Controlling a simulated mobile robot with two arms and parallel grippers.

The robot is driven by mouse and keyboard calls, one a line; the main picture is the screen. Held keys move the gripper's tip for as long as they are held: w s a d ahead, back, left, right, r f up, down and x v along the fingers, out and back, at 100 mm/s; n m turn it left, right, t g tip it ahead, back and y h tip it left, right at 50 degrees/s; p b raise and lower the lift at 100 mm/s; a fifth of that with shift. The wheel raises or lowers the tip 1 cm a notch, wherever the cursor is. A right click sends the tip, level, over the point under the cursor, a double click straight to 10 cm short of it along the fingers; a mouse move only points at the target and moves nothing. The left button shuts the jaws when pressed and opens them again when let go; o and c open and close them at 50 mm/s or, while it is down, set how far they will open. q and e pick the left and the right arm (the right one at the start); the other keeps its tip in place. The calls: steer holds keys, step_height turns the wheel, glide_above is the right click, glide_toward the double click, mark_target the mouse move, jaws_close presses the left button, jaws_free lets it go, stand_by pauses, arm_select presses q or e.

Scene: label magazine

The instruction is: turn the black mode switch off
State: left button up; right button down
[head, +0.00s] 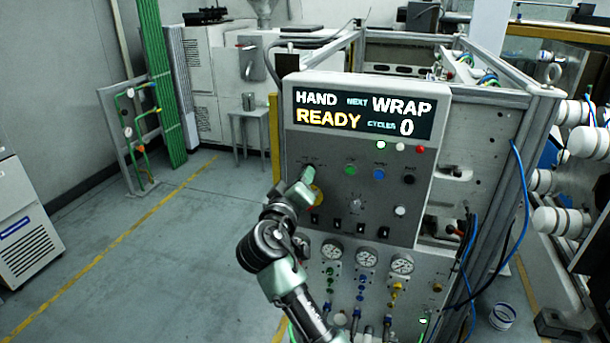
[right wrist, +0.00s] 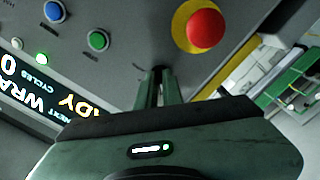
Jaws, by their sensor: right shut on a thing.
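My right gripper (head: 308,173) reaches the upper left of the grey control panel (head: 330,225), just below the display. In the right wrist view its fingers (right wrist: 160,88) are closed together against the panel face, shut on the black mode switch (right wrist: 156,72). The switch is mostly hidden between the fingertips, so its pointing direction cannot be told. The display (head: 362,112) reads HAND, READY, NEXT WRAP, CYCLES 0. My left gripper is not in view.
A red emergency button (right wrist: 205,28) on a yellow base sits close to the fingers. Green (right wrist: 98,40) and blue (right wrist: 54,11) buttons lie along the panel. Gauges (head: 366,258) and valves are below it. The floor (head: 150,260) to the left is clear.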

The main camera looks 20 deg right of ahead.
steer(key=n+p, duration=0.1)
steer(key=n, duration=0.3)
steer(key=shift+r+p, duration=0.15)
steer(key=shift+p, duration=0.2)
steer(key=shift+n, duration=0.3)
steer(key=c, duration=1.6)
jaws_free()
steer(key=shift+o, duration=0.2)
step_height(320, 180, up, 19)
steer(key=b, duration=0.4)
steer(key=shift+w+b, duration=0.15)
steer(key=shift+b, duration=0.25)
steer(key=shift+s+a+r, duration=0.1)
steer(key=shift+s+r, duration=0.1)
steer(key=shift+r, duration=0.25)
steer(key=shift+o, duration=0.3)
